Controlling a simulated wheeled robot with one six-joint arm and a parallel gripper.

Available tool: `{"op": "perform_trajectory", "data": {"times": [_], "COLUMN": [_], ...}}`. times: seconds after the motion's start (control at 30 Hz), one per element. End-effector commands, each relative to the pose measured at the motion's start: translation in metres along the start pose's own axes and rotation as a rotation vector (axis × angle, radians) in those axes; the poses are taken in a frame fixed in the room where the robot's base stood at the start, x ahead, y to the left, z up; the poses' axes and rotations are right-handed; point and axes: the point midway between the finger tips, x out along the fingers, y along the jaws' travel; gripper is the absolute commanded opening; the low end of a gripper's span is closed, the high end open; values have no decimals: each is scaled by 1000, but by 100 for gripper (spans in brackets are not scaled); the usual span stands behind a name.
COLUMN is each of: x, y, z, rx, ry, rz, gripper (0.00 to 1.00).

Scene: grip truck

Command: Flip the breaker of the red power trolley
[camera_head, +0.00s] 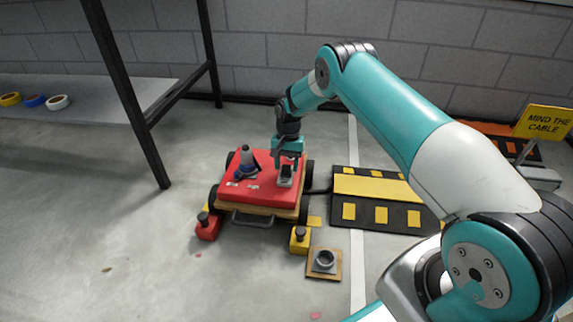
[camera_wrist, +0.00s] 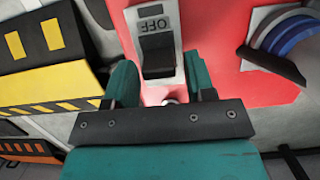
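The red power trolley (camera_head: 262,195) stands on the floor in the head view, with black wheels and a grey handle at its front. Its breaker (camera_head: 285,180) is on the right part of the red top. In the wrist view the breaker (camera_wrist: 158,45) is a pale housing with a black rocker and an "OFF" label, upside down in that picture. My gripper (camera_head: 289,158) is right above the breaker, pointing down. In the wrist view its teal fingers (camera_wrist: 160,75) are apart, one on each side of the breaker's near end. Contact cannot be told.
A grey-blue cone-shaped item (camera_head: 246,163) sits on the trolley's left part. A ring on a plate (camera_head: 325,262), a cable ramp (camera_head: 385,187), a shelf frame (camera_head: 130,100) and a sign (camera_head: 545,122) stand around.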

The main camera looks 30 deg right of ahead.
Motion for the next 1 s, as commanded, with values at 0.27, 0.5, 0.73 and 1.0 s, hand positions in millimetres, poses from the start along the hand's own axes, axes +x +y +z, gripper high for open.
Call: {"op": "perform_trajectory", "data": {"times": [0.27, 0.5, 0.73, 1.0], "x": [0, -25, -84, -146], "y": [0, 0, 0, 0], "z": [1, 1, 1, 1], "rx": [-1, -1, -1, 1], "ry": [-2, 0, 2, 0], "rz": [1, 0, 0, 0], "gripper": [57, 57, 57, 57]}}
